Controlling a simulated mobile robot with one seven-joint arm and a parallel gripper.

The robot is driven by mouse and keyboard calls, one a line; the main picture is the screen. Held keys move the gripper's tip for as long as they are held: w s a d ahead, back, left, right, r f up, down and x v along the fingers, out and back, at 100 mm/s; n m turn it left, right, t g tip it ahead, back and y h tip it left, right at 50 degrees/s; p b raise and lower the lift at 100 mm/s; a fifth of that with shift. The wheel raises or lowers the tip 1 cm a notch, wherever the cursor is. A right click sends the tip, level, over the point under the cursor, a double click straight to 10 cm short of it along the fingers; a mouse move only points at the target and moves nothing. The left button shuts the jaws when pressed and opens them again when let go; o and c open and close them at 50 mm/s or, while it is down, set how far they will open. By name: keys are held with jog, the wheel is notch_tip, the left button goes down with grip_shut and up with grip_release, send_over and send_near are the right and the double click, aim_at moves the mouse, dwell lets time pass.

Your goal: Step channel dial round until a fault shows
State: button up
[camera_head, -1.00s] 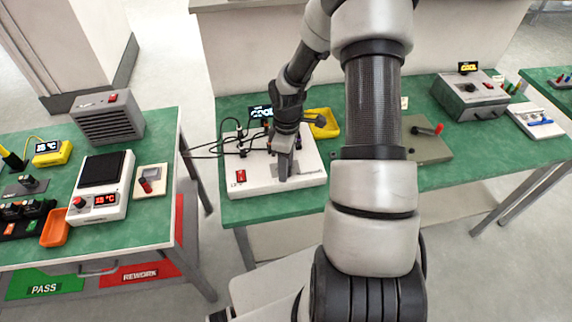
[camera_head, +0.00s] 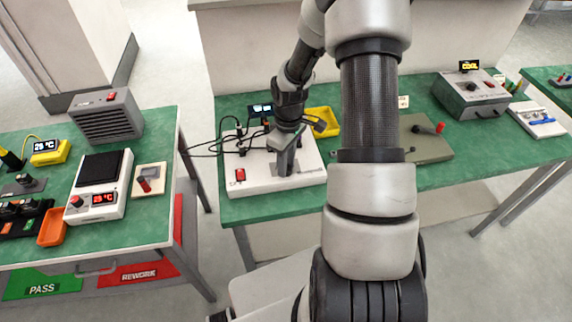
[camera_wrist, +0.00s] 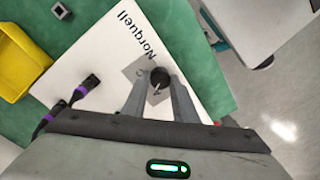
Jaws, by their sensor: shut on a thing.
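The channel dial (camera_wrist: 159,77) is a round black knob with a pale pointer line, on a grey plate of a white unit marked "Norquell" (camera_wrist: 110,60). My gripper (camera_wrist: 158,84) is shut on the dial, one finger on each side of it. In the head view my gripper (camera_head: 284,165) points down at the top of the white unit (camera_head: 250,185) and hides the dial. A small dark display (camera_head: 261,110) stands behind the unit, partly covered by my arm; its lit blue-white marks are too small to read.
A red switch (camera_head: 240,175) is at the unit's front left, and dark cables plug into its left side. A yellow bin (camera_head: 323,121) stands behind it. A grey box with a red-tipped lever (camera_head: 428,145) is to the right. The left bench (camera_head: 150,225) stands across a gap.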

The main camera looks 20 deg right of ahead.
aim_at(289, 166)
jog(key=m+b, duration=0.1)
jog(key=m, duration=0.4)
jog(key=shift+b, duration=0.3)
jog(key=shift+m, duration=0.3)
jog(key=o, duration=1)
jog(key=shift+o, duration=0.2)
notch_tip(289, 166, up, 18)
jog(key=d, duration=0.1)
jog(key=shift+f+p, duration=0.25)
jog(key=shift+p, duration=0.2)
